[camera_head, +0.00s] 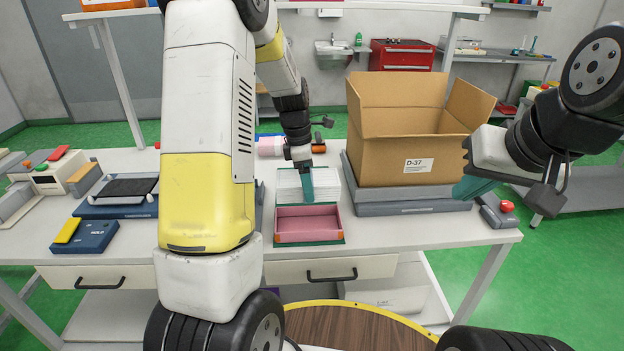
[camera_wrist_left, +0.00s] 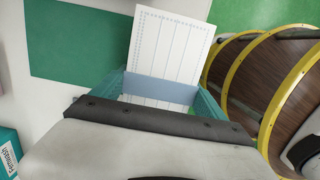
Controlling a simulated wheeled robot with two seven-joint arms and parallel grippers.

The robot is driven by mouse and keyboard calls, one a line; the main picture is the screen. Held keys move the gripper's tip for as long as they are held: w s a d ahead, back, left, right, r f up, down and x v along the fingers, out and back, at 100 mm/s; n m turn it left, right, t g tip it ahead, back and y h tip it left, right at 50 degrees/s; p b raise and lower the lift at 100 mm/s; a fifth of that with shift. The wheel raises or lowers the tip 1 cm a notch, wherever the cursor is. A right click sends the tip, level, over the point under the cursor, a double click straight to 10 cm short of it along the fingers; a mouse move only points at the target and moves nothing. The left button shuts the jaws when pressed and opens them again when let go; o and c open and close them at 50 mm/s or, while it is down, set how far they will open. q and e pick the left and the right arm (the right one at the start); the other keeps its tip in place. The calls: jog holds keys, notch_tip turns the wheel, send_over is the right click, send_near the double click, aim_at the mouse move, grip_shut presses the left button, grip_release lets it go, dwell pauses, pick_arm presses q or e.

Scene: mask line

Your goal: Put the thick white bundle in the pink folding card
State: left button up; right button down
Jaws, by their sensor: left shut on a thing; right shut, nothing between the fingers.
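My left gripper (camera_wrist_left: 160,95) is shut on the white bundle (camera_wrist_left: 170,40), which has fine dotted lines and a blue band between the teal fingers. In the head view my left gripper (camera_head: 307,185) points down in front of a white lined shape (camera_head: 288,186); I cannot tell whether this is the held bundle or a separate stack. The pink folding card (camera_head: 308,225), an open shallow box form with a green edge, lies on the table just in front of it. My right gripper (camera_head: 468,188) is shut and empty, off to the right near the cardboard box.
An open cardboard box (camera_head: 412,130) marked D-37 stands on a grey platform (camera_head: 410,207) at the right. A grey box with a red button (camera_head: 497,212) is at the right edge. Blue devices (camera_head: 85,235) stand at the left. A round wooden seat (camera_head: 345,328) is at the front.

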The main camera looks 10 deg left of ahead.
pick_arm(q)
jog(key=shift+f, duration=4.45)
jog(key=o, duration=1.3)
jog(key=shift+r, duration=0.1)
jog(key=shift+r, duration=3.45)
